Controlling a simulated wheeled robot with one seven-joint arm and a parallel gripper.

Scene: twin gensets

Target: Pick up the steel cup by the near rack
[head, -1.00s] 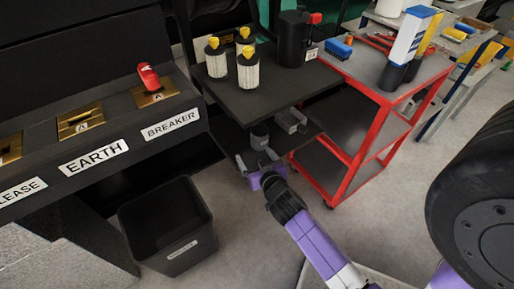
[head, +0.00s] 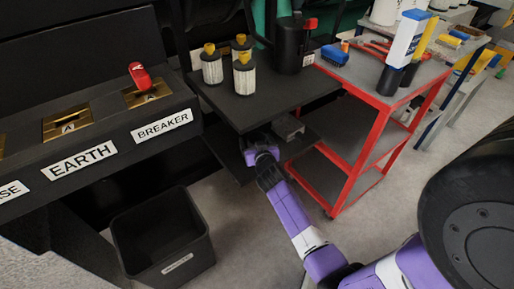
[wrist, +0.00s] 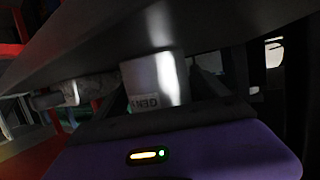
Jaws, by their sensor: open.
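The steel cup (wrist: 155,79) stands on the lower shelf of the near black rack, under its upper shelf. In the wrist view it is straight ahead of my gripper, with a label starting "GEN" low on its side; its top is cut off by the shelf above. My gripper (head: 260,148) is open and reaches into the gap between the two shelves. The cup seems to lie between or just ahead of the fingers; contact cannot be told. In the head view the cup is hidden behind my gripper and the upper shelf.
The upper shelf (head: 265,105) hangs close above my gripper and carries filters (head: 244,74) and a black canister (head: 291,45). A grey metal part (head: 288,127) lies on the lower shelf right of the cup. A red cart (head: 357,150) stands right; a black bin (head: 160,235) stands front left.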

